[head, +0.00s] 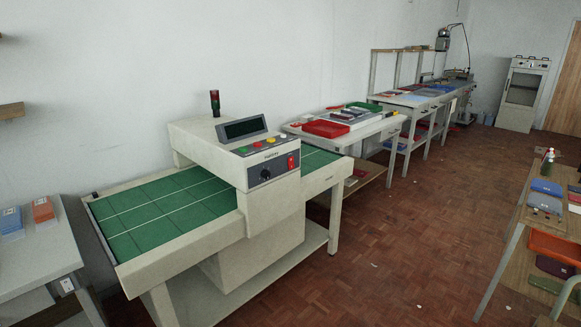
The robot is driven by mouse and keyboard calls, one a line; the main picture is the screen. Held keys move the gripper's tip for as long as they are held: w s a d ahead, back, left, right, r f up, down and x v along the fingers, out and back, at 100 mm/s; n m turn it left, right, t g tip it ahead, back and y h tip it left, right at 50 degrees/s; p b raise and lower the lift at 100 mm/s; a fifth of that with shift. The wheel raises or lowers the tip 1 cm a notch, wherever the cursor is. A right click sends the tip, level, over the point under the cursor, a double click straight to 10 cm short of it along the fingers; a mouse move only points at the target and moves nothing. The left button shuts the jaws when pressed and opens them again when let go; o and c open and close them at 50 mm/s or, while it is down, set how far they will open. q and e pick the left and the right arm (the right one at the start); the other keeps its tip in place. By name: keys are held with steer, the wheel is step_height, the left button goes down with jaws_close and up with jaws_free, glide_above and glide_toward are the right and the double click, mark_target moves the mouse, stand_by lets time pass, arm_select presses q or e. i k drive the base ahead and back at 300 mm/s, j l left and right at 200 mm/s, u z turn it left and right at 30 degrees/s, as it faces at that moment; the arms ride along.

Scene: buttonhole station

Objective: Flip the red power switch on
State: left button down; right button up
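The red power switch (291,162) sits at the right end of the dark front panel of a cream machine (225,155) that spans a green conveyor belt (150,215). It is too small to tell which way the switch is set. A black knob (266,174) is to its left on the same panel. Several coloured buttons and a dark display (244,128) are above it on the machine's top. Neither of my grippers is in view.
A red-capped signal lamp (214,102) stands on the machine. A grey table (35,255) is at the left, a white table with a red tray (326,129) behind, and a wooden table with an orange bin (552,246) at the right. The parquet floor (400,235) between is mostly clear.

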mark_target(290, 161)
steer(key=i+l+u, duration=0.1)
steer(key=i, duration=0.5)
steer(key=i+l, duration=0.15)
steer(key=i, duration=0.4)
steer(key=i+l, duration=0.3)
steer(key=i+l+u, duration=0.15)
steer(key=i+l, duration=0.15)
steer(key=l, duration=0.15)
steer(key=i+l, duration=0.25)
steer(key=i+l+u, duration=0.1)
steer(key=i+l, duration=0.15)
steer(key=l, duration=0.25)
